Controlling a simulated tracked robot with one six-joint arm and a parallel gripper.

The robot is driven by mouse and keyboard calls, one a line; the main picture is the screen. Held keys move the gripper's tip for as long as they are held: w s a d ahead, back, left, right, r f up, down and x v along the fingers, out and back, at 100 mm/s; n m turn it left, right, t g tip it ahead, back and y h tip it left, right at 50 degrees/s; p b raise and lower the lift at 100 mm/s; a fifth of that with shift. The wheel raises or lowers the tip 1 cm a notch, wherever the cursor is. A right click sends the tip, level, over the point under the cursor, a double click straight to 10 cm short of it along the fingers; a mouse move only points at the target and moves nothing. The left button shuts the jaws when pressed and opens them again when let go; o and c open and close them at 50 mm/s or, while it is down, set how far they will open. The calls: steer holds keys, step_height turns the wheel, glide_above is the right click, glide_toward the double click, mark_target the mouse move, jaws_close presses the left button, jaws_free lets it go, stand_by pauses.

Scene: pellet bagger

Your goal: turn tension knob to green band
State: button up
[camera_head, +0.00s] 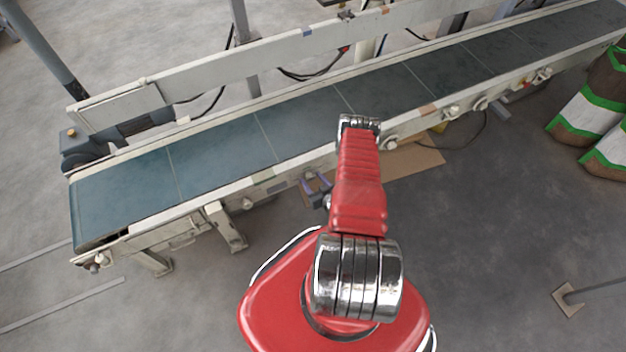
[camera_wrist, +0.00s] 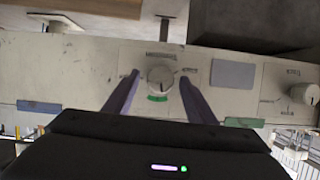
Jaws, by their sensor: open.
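In the wrist view a pale round knob (camera_wrist: 161,76) sits on a whitish panel on the conveyor's side. A short green band (camera_wrist: 157,98) lies just below it, with small printed labels above and beside the knob. The knob's pointer is too small to read surely. My gripper (camera_wrist: 159,78) is open, with one purple finger on each side of the knob and a visible gap to it on both sides. In the head view my gripper (camera_head: 316,187) is at the conveyor's near side, partly behind my red arm. The knob cannot be made out there.
A second knob (camera_wrist: 304,94) is on the panel to the right, beside a blank grey plate (camera_wrist: 233,74). The long conveyor (camera_head: 219,152) crosses the head view. Brown, white and green sacks (camera_head: 590,118) stand at the right. The floor at lower right is mostly clear.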

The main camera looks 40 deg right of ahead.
steer(key=c, duration=1)
steer(key=shift+c, duration=0.2)
steer(key=shift+d+m+y, duration=0.1)
steer(key=shift+m+y, duration=0.4)
steer(key=shift+m, duration=0.2)
steer(key=o, duration=1)
steer(key=shift+o, duration=0.2)
steer(key=shift+s, duration=0.1)
